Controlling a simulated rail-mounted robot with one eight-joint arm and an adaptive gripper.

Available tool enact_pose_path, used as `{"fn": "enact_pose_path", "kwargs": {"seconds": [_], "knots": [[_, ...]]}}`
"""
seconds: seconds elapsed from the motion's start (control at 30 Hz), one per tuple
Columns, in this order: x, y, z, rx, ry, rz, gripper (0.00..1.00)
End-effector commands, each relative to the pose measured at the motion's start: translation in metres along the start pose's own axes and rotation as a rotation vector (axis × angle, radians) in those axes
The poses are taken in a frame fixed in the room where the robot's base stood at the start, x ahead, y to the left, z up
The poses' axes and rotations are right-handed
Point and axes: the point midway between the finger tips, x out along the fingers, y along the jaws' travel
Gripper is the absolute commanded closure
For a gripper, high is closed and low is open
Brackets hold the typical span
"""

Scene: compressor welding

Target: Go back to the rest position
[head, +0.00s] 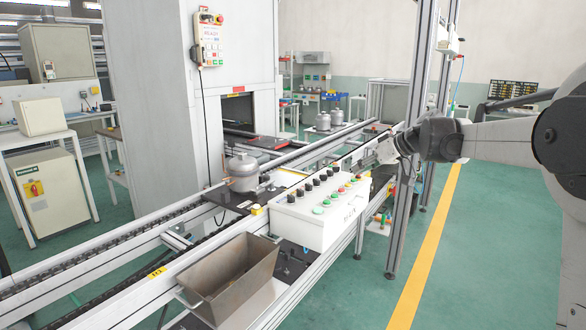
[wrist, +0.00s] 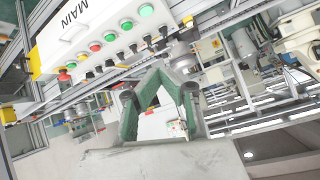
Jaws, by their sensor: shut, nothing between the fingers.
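My arm reaches in from the right in the head view, and my gripper (head: 384,152) is beside the metal post, beyond the white button box. In the wrist view my gripper (wrist: 158,76) shows its green-lined fingers, shut and with nothing held. The white button box (head: 318,222) stands on the front of the conveyor, with rows of black, red and green controls; it also shows at the upper left of the wrist view (wrist: 88,28), apart from the fingers. Small detail at the fingertips is hard to make out in the head view.
A grey compressor (head: 242,172) sits on the conveyor (head: 100,262), with others further back (head: 323,121). A metal bin (head: 232,280) is at the front. An upright metal post (head: 408,150) stands close to my gripper. The green floor right of the yellow line (head: 428,245) is clear.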

Motion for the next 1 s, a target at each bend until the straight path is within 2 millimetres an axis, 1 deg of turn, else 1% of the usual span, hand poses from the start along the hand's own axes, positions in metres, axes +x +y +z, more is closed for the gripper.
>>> {"fn": "enact_pose_path", "kwargs": {"seconds": [0.03,0.1,0.27,0.4,0.47,0.6,0.77,0.97,1.0], "knots": [[-0.009,-0.015,0.006,0.013,-0.016,0.014,1.00],[-0.019,-0.032,0.015,0.034,-0.040,0.036,1.00],[-0.042,-0.069,0.041,0.083,-0.088,0.092,1.00],[-0.062,-0.100,0.068,0.122,-0.124,0.143,1.00],[-0.071,-0.113,0.080,0.139,-0.137,0.167,1.00],[-0.090,-0.141,0.112,0.173,-0.165,0.223,1.00],[-0.110,-0.170,0.153,0.212,-0.188,0.290,1.00],[-0.132,-0.200,0.208,0.253,-0.205,0.376,1.00],[-0.136,-0.206,0.220,0.261,-0.207,0.393,1.00]]}}
